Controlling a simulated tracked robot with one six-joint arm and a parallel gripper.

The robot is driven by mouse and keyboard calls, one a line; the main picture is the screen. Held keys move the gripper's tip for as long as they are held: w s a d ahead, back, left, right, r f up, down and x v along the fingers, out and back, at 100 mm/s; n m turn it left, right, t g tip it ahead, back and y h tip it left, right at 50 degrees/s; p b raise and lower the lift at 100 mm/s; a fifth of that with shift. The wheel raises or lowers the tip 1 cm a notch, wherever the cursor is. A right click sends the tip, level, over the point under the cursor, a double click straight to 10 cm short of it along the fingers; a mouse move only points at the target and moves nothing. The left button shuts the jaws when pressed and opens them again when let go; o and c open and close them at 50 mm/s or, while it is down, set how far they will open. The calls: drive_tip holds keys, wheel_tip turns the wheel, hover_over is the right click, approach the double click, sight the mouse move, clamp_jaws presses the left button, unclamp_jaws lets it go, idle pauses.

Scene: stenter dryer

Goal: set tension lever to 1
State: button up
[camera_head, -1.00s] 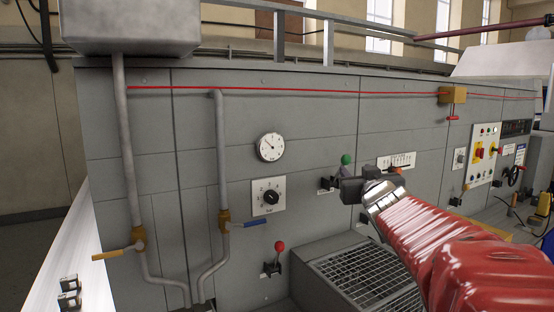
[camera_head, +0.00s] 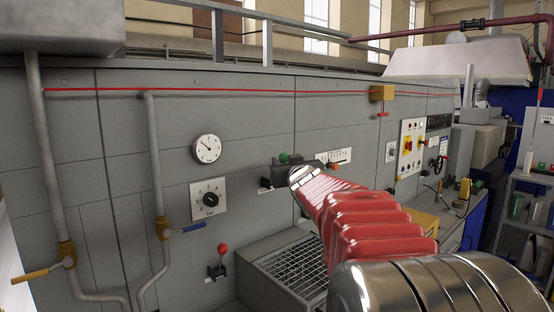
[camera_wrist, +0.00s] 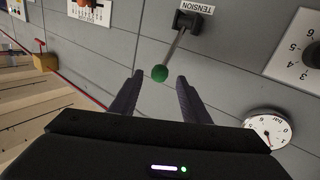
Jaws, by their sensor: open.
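The tension lever has a green round knob (camera_wrist: 160,73) on a thin metal rod and a dark base (camera_wrist: 187,21) beside a TENSION label (camera_wrist: 196,6) in the wrist view, where the label reads upside down. My gripper (camera_wrist: 160,82) is open. The knob shows between the two fingertips, near their ends; I cannot tell whether they touch it. In the head view the green knob (camera_head: 283,158) shows just above my gripper (camera_head: 292,172), which hides most of the rod. No scale numbers are readable at the lever.
A scale plate (camera_head: 339,156) lies right of the lever. A round gauge (camera_head: 207,149), a dial (camera_head: 210,198) and a red-knobbed lever (camera_head: 222,250) are to the left. A mesh-topped box (camera_head: 255,275) juts out below. Pipes with yellow and blue valve handles stand far left.

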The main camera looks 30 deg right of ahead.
sight(284, 159)
drive_tip(key=shift+x, duration=2.5)
drive_tip(key=shift+c, duration=0.6)
clamp_jaws()
